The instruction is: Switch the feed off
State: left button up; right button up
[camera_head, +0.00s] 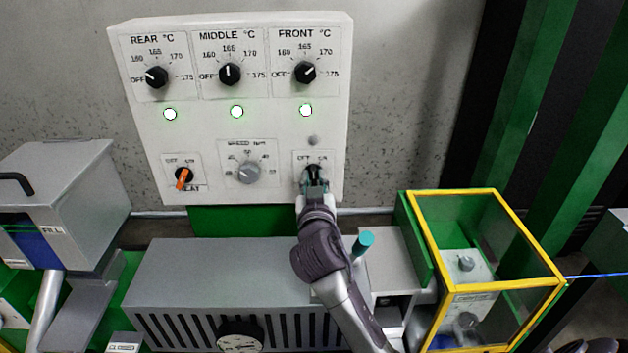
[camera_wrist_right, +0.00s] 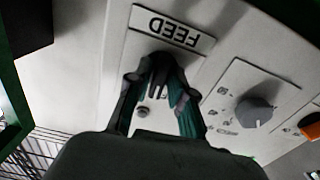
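The feed switch (camera_head: 313,171) is a black knob at the lower right of the white control panel (camera_head: 225,125), with OFF and ON marks above it. In the right wrist view the FEED label (camera_wrist_right: 172,24) shows upside down beside the black knob (camera_wrist_right: 160,64). My right gripper (camera_head: 314,188) is at the panel, its fingertips closed in around the knob from both sides. The fingers cover much of the knob, so its pointing direction is hard to read. My left gripper is not in view.
An orange switch (camera_head: 184,177) and a grey speed knob (camera_head: 249,173) sit left of the feed switch. Three black temperature knobs line the top, with lit lamps below. A yellow-framed clear guard (camera_head: 490,193) stands right of my arm; a grey slotted housing (camera_head: 200,280) lies below.

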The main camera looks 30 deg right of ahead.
grip_shut()
jog(key=n+p, duration=0.1)
jog(key=n, duration=0.2)
jog(key=shift+r+n+p, duration=0.15)
jog(key=shift+n+p, duration=0.15)
jog(key=shift+p, duration=0.1)
jog(key=shift+n, duration=0.9)
jog(key=shift+o, duration=2.4)
grip_release()
